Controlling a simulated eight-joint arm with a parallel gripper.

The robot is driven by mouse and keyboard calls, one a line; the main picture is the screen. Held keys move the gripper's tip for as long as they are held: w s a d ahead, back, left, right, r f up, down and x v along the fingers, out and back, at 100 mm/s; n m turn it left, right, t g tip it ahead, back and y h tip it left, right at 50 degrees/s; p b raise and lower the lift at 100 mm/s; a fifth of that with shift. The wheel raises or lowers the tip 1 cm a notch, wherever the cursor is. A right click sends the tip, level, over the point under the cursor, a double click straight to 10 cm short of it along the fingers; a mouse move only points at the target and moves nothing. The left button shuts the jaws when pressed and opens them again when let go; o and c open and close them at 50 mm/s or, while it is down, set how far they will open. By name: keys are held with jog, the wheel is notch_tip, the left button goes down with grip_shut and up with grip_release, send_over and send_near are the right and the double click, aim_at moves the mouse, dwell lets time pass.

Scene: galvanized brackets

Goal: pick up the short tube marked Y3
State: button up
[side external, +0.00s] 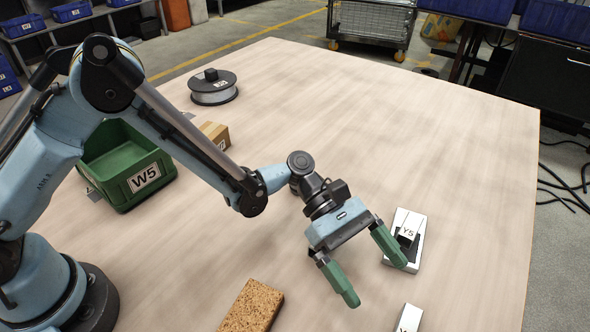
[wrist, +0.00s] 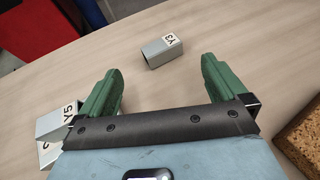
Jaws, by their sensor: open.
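The short tube marked Y3 (wrist: 162,52) is a grey square hollow piece with a white label on top. It lies on the table ahead of my fingertips in the wrist view, its open end facing me. In the side view a grey piece (side external: 408,318) with a partly cut-off label starting with Y sits at the bottom edge; it appears to be this tube. My gripper (side external: 375,281) has green fingers spread wide with nothing between them; it also shows in the wrist view (wrist: 161,67). The fingers are apart from the tube.
A grey bracket piece marked Y5 (side external: 405,228) stands close beside one finger; it shows at left in the wrist view (wrist: 58,122). A cork block (side external: 252,306) lies at the front. A green bin W5 (side external: 150,197), cardboard box (side external: 216,134) and spool (side external: 213,95) stand farther left.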

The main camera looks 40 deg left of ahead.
aim_at(407, 321)
jog(key=x, duration=0.9)
jog(key=shift+s+d+f, duration=0.1)
jog(key=shift+d, duration=0.2)
jog(key=shift+c, duration=0.3)
jog(key=c, duration=1)
